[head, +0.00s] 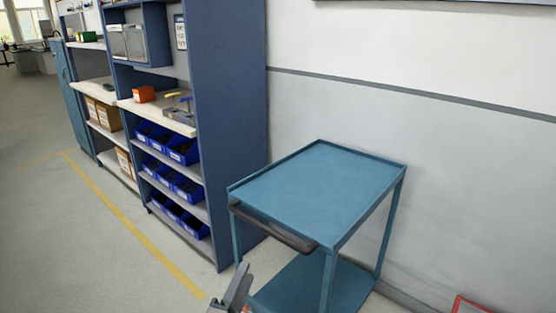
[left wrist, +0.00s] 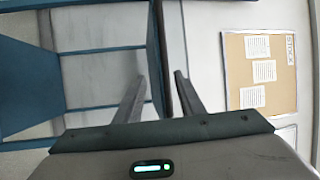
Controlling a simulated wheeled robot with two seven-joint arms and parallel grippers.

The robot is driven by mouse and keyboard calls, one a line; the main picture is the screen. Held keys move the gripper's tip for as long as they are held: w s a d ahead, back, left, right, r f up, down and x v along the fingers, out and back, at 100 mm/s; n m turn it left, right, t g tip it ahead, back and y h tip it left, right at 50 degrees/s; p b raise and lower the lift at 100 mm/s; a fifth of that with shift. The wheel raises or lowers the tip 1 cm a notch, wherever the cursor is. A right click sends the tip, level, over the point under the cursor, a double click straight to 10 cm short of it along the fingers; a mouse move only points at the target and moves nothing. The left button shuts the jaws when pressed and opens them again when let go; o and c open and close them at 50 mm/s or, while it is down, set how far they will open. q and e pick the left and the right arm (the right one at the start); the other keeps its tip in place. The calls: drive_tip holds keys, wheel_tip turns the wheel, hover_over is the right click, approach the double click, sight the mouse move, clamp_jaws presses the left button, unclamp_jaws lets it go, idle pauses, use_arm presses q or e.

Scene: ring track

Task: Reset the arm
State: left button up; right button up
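My left gripper (head: 235,290) shows at the bottom of the head view, pointing up, just left of the blue cart's lower part. In the left wrist view its two fingers (left wrist: 158,98) stand apart, so it is open. A dark blue upright edge shows between the fingers; it looks like background rather than something held, though its distance is hard to tell. My right gripper is in neither view.
A blue two-level cart (head: 322,188) with a dark handle (head: 272,228) stands by the grey wall; its top is empty. Blue shelving (head: 232,120) with blue bins (head: 184,150) stands to the left. Floor beside the yellow line (head: 130,222) is clear. A notice board (left wrist: 260,70) hangs on a wall.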

use_arm(q)
drive_tip(key=s+a+f+n+g+y+p, duration=0.1)
drive_tip(key=s+a+f+n+g, duration=0.2)
drive_tip(key=f, duration=0.6)
drive_tip(key=s+f+n+g+y, duration=0.1)
drive_tip(key=s+f+n, duration=0.2)
drive_tip(key=s+f, duration=0.35)
drive_tip(key=s+a+f+n+g+y+p, duration=0.1)
drive_tip(key=s+a+f+n+g+y, duration=0.2)
drive_tip(key=f, duration=0.8)
drive_tip(key=s+f+n+g+p, duration=0.1)
drive_tip(key=s+f+n+g, duration=0.2)
drive_tip(key=s+f, duration=0.6)
drive_tip(key=s+a+f+n+g+h+p, duration=0.1)
drive_tip(key=s+f+n+g, duration=0.3)
drive_tip(key=s+f, duration=0.5)
drive_tip(key=s+n, duration=0.1)
drive_tip(key=s, duration=0.5)
drive_tip(key=shift+s+a+f+n, duration=0.25)
drive_tip(key=shift+s+n, duration=0.05)
drive_tip(key=shift+s, duration=0.05)
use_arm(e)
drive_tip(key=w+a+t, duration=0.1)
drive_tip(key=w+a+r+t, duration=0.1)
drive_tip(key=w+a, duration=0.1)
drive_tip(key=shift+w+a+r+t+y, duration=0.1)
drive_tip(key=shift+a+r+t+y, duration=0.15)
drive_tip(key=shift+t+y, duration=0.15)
use_arm(q)
drive_tip(key=shift+w, duration=0.1)
